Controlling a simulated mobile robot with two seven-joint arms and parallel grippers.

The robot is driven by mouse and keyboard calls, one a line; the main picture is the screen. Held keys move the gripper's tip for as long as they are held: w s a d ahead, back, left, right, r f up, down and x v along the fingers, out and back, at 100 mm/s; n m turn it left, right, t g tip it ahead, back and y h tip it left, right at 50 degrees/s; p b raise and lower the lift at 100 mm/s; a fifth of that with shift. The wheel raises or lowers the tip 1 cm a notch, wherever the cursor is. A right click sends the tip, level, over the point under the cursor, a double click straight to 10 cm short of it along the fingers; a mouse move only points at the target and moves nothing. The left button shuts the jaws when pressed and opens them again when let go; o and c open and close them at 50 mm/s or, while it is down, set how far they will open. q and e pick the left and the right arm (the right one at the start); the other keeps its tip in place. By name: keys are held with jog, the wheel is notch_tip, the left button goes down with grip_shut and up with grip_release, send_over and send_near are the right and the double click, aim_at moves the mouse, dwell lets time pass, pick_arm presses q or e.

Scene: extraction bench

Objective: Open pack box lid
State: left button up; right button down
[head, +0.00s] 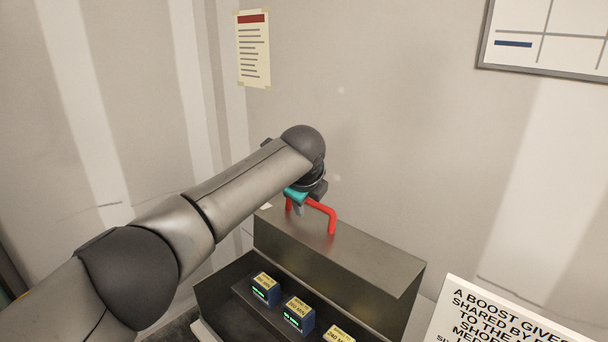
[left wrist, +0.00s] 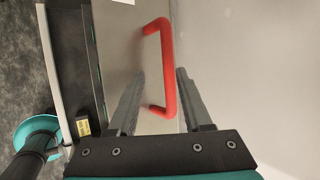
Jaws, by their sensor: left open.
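The pack box (head: 218,287) is a dark metal box at the lower middle of the head view, and its inside shows. Its grey lid (head: 345,250) stands raised along the back side. A red bar handle (head: 322,209) is on the lid. My left gripper (head: 299,208) is at the handle's left end, partly hidden by its own wrist. In the left wrist view its two fingers (left wrist: 160,85) are apart, with part of the red handle (left wrist: 169,65) showing between them. I cannot tell whether they touch it. My right gripper is not in view.
Several blue packs with yellow labels (head: 266,288) sit in the box. A white sign with black text (head: 500,315) stands right of the box. A wall with a paper notice (head: 253,50) and a framed board (head: 550,35) is behind.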

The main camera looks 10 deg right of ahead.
pick_arm(q)
jog(key=v, duration=1.2)
jog(key=shift+c, duration=0.3)
